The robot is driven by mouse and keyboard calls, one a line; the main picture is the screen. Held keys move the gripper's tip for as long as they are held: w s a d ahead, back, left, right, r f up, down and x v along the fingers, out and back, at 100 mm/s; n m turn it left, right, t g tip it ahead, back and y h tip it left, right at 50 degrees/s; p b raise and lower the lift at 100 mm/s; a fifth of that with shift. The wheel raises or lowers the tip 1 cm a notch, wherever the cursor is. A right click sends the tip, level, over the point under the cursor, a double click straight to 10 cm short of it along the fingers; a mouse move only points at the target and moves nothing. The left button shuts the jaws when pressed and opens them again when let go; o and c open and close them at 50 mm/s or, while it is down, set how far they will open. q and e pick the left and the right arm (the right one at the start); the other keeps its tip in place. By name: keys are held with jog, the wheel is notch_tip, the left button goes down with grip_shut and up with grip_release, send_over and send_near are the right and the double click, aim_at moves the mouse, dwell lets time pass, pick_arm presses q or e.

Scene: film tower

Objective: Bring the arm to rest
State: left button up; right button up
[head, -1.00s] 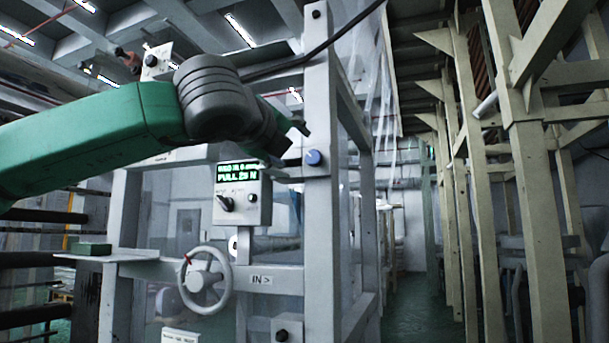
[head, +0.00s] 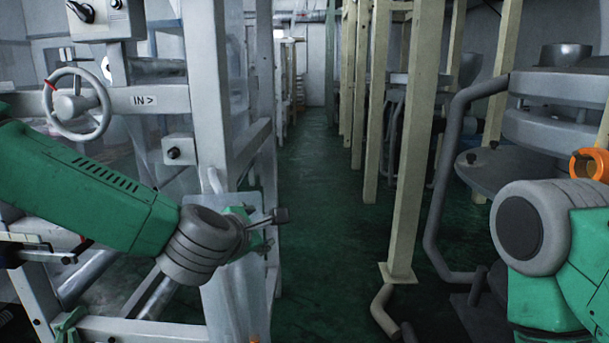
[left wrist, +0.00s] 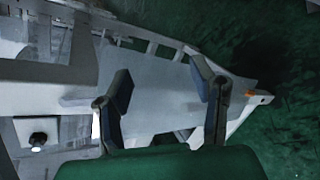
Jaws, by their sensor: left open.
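My left arm comes in from the left in the head view, low in front of the grey tower frame (head: 210,100). My left gripper (head: 268,222) is small there, in front of the frame's near post. In the left wrist view the two fingers of this gripper (left wrist: 162,95) stand well apart, with nothing held between them. A pale panel of the frame (left wrist: 160,85) shows beyond the fingers; I cannot tell the distance. Part of my right arm shows at the right edge of the head view, but its gripper is out of view.
On the tower are a handwheel (head: 75,105), a control box (head: 103,18) and a small box with a black knob (head: 180,151). An aisle of green floor (head: 310,190) runs back between the tower and cream posts (head: 415,140). Grey pipework (head: 440,180) stands at the right.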

pick_arm(q)
jog(key=s+a+f+m+g, duration=0.3)
jog(key=s+f+m, duration=0.5)
jog(key=f, duration=0.6)
jog(key=s+a+f+m+g, duration=0.3)
jog(key=s+f+m, duration=0.2)
jog(key=s+f, duration=0.65)
jog(key=s+a+f+m+g+y, duration=0.1)
jog(key=s+a+f+m+g, duration=0.1)
jog(key=s, duration=0.4)
jog(key=s+a+f+m+g+y, duration=0.1)
jog(key=s+a+f+m+g, duration=0.1)
jog(key=s+a+f+m, duration=0.3)
jog(key=s+a+f+m+g, duration=0.2)
jog(key=s+a, duration=0.4)
jog(key=s, duration=0.3)
jog(key=shift+a+f+m+y, duration=0.15)
jog(key=shift+f+m+y, duration=0.25)
jog(key=shift+f+m, duration=0.55)
